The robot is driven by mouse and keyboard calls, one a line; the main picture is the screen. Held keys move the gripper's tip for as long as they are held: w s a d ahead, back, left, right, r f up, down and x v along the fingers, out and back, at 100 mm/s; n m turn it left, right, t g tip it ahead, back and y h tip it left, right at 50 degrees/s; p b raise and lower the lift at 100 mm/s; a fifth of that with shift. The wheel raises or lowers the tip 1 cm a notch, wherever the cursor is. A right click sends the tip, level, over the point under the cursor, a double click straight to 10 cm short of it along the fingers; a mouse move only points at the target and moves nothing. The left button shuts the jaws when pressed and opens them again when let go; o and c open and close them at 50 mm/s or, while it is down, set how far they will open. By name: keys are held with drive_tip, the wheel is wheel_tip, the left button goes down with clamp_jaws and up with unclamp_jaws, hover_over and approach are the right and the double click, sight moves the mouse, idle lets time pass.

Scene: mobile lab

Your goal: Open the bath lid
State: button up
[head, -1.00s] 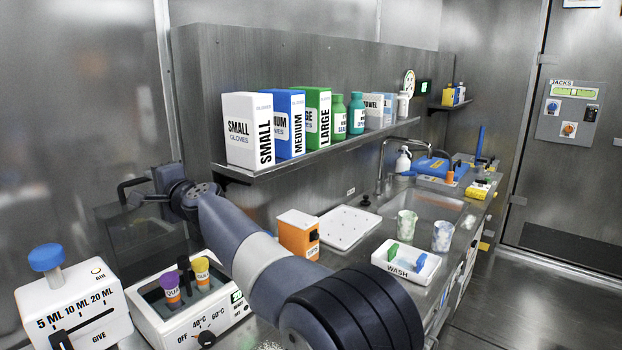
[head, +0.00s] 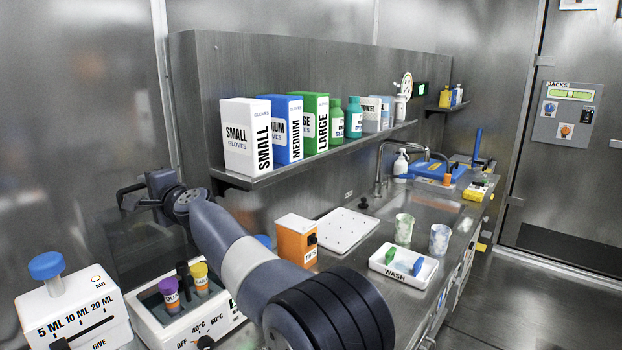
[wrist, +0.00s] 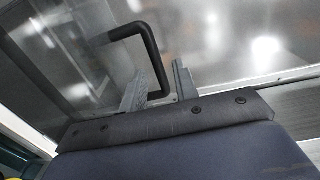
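The bath (head: 226,322) is a white box with a temperature dial at the lower left in the head view. Purple-capped and yellow-capped tubes stand uncovered in its dark well. Its clear, dark-tinted lid (head: 140,245) appears raised behind the well; its edges are faint. My gripper (head: 130,195) is at the upper part of the lid, by its black handle. In the wrist view, the handle (wrist: 124,34) bends down between the two grey fingers of my gripper (wrist: 160,85). The fingers are apart. The handle is close to the left finger, with a gap to the right finger.
A white dispenser with a blue knob (head: 47,265) stands left of the bath. An orange box (head: 296,240), a white perforated tray (head: 348,228) and a wash tray (head: 403,265) are to the right. A shelf (head: 300,162) with glove boxes is above the counter.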

sight(141, 184)
drive_tip(key=b+v, duration=0.5)
drive_tip(key=v, duration=0.5)
drive_tip(key=p+x, duration=0.3)
drive_tip(key=x, duration=0.2)
drive_tip(key=p+x, duration=0.3)
drive_tip(key=x, duration=0.2)
drive_tip(key=shift+w+a+r, duration=0.15)
drive_tip(key=shift+w+a, duration=0.05)
drive_tip(key=shift+w+a+r+p, duration=0.1)
drive_tip(key=shift+w+a+p, duration=0.1)
drive_tip(key=shift+p, duration=0.35)
drive_tip(key=p, duration=0.3)
drive_tip(key=shift+w+a+h, duration=0.25)
drive_tip(key=shift+a+h, duration=0.05)
drive_tip(key=shift+a, duration=0.1)
drive_tip(key=w+a+g+p, duration=0.1)
drive_tip(key=p, duration=0.5)
drive_tip(key=shift+a+f+h, duration=0.2)
drive_tip(key=shift+h, duration=0.2)
drive_tip(key=p, duration=0.4)
drive_tip(key=shift+w+a+f, duration=0.1)
drive_tip(key=shift+w+a, duration=0.25)
drive_tip(key=b+v, duration=0.5)
drive_tip(key=v, duration=0.3)
drive_tip(key=shift+d, duration=0.1)
